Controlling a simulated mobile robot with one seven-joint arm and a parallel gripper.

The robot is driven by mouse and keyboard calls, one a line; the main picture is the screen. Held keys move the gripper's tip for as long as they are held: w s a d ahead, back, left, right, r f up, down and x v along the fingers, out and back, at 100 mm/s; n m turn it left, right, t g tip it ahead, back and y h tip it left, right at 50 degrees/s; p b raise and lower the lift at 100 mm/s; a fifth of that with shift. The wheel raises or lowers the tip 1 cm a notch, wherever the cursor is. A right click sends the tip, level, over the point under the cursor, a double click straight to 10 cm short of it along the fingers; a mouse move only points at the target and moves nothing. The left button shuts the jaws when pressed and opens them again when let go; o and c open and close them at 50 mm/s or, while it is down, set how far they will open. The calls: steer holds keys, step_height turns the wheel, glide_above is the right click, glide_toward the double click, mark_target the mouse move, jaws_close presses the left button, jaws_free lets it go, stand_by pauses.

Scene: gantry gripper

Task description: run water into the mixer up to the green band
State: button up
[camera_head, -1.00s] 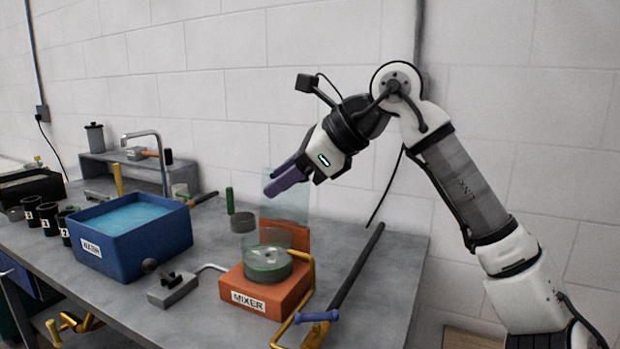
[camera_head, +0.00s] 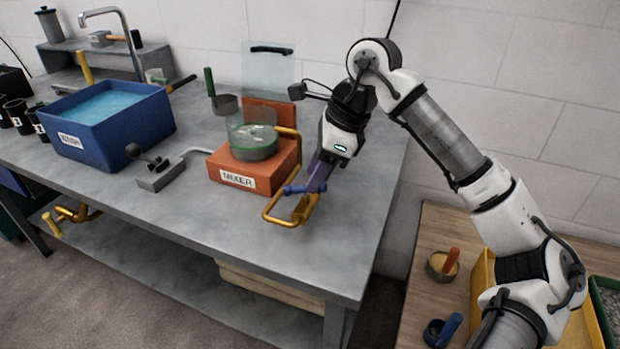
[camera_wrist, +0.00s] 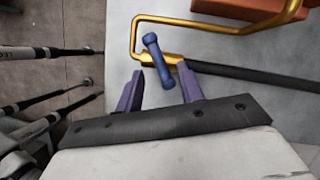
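The mixer (camera_head: 253,177) is an orange block on the grey bench, with a clear bowl (camera_head: 252,143) on top. A thin green band shows near the bowl's rim; I cannot tell the water level. A yellow crank (camera_head: 280,215) with a blue grip (camera_head: 291,190) juts from its right front. My gripper (camera_head: 313,186) points down at this grip. In the wrist view my gripper (camera_wrist: 160,72) is open, its purple fingers spread, with the blue grip (camera_wrist: 156,52) just beyond and between the tips. A grey valve block (camera_head: 161,178) with a dark lever has a spout pointing toward the mixer.
A clear panel (camera_head: 268,75) stands behind the mixer. A dark bar (camera_wrist: 245,74) lies beside the crank in the wrist view. A wooden table (camera_head: 428,225) with small pans is at right.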

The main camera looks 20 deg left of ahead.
steer(key=shift+x, duration=1.55)
